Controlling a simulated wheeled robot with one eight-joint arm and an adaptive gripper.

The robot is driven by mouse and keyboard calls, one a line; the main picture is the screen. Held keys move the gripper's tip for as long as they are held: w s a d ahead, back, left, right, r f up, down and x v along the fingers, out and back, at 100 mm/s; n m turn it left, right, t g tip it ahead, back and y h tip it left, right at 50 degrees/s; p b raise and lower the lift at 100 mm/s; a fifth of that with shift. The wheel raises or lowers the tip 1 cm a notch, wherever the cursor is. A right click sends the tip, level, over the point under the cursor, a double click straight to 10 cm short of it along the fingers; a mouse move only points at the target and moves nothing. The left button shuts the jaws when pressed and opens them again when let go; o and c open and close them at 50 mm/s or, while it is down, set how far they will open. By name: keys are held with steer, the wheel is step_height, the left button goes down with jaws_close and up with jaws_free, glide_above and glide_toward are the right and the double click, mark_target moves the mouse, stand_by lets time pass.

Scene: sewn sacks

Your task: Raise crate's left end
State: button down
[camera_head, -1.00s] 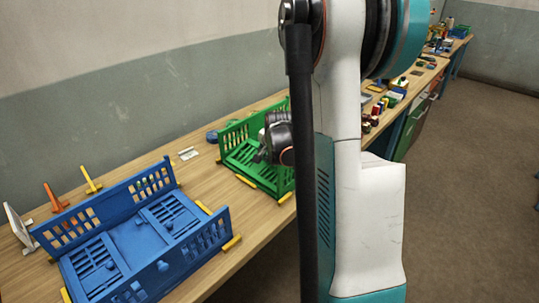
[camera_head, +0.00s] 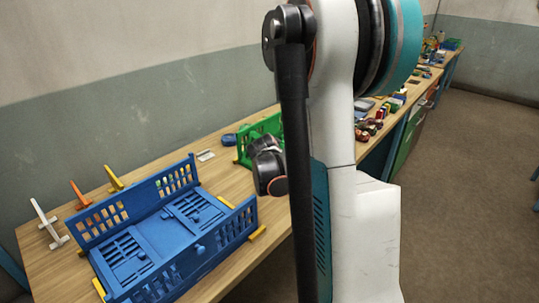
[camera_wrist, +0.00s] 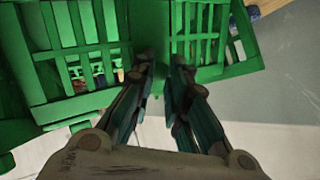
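A green slatted crate (camera_head: 259,135) stands on the bench in the head view, partly hidden behind my arm. Its green slatted panels (camera_wrist: 85,45) fill the upper part of the wrist view, close up. My gripper (camera_wrist: 163,62) has its two dark fingers pointing at the crate, with a narrow gap at the tips. A green part of the crate shows between the tips; I cannot tell whether they touch it. In the head view the fingertips are hidden. A blue slatted crate (camera_head: 143,243) sits nearer on the bench, apart from my gripper.
The wooden bench (camera_head: 222,176) runs along the wall. White, orange and yellow upright pieces (camera_head: 77,194) stand behind the blue crate. A small blue item (camera_head: 229,140) lies by the green crate. Many small goods (camera_head: 372,127) stand farther along.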

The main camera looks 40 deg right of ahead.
steer(key=a, duration=0.1)
steer(key=a+f, duration=0.1)
steer(key=a, duration=0.1)
steer(key=shift+s+a, duration=0.15)
steer(key=shift+s, duration=0.05)
steer(key=c, duration=1.8)
jaws_free()
steer(key=shift+w+f, duration=0.1)
steer(key=shift+w, duration=0.1)
steer(key=shift+c, duration=0.2)
steer(key=shift+s, duration=0.1)
steer(key=v, duration=1.2)
